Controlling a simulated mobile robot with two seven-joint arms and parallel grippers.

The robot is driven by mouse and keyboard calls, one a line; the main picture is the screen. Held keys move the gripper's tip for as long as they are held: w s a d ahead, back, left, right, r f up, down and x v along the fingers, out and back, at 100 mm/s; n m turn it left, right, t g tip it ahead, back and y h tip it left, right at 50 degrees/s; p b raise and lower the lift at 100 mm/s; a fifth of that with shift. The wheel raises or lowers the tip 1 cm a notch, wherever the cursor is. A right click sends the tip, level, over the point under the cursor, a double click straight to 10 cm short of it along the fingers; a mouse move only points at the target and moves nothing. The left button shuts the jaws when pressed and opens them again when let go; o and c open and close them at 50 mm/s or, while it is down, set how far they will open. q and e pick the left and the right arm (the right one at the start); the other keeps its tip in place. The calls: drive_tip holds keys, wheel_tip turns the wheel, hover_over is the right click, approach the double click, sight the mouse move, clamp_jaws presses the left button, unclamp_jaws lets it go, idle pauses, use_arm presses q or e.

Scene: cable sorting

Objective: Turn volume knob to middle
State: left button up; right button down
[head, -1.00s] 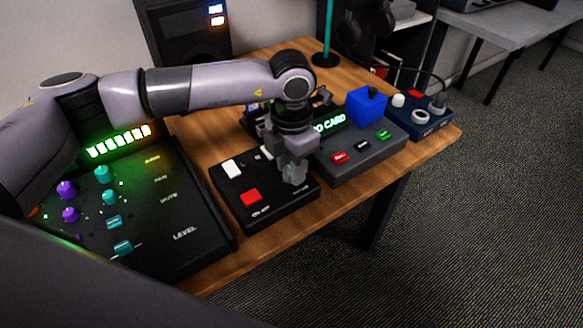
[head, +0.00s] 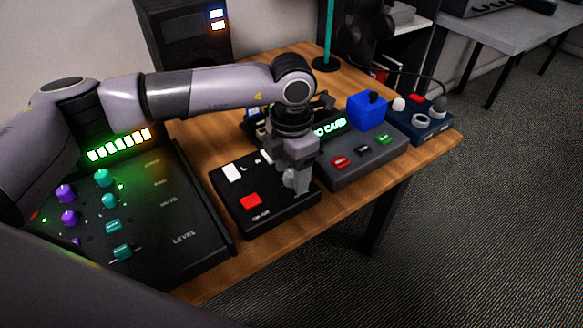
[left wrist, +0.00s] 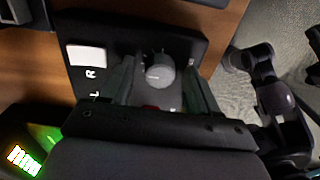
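The black switch box (head: 235,202) sits near the table's front edge, with a white button (head: 232,172) and a red button (head: 251,201). My left gripper (head: 296,182) points down over the right part of this box. In the left wrist view a round grey knob (left wrist: 158,76) with a pointer line stands on the box between the two fingers of my left gripper (left wrist: 160,88). The fingers are apart, with a gap showing on each side of the knob. In the head view the gripper hides the knob. My right gripper is not clearly seen.
A mixer panel (head: 196,205) with purple and teal knobs lies left of the box. A grey console (head: 345,165) with a blue cube (head: 366,110) stands close on the right, and a navy box (head: 430,122) beyond it. Little bare wood (head: 215,275) shows in front.

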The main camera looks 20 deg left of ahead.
sight(292, 174)
use_arm(q)
drive_tip(key=shift+r, duration=3.6)
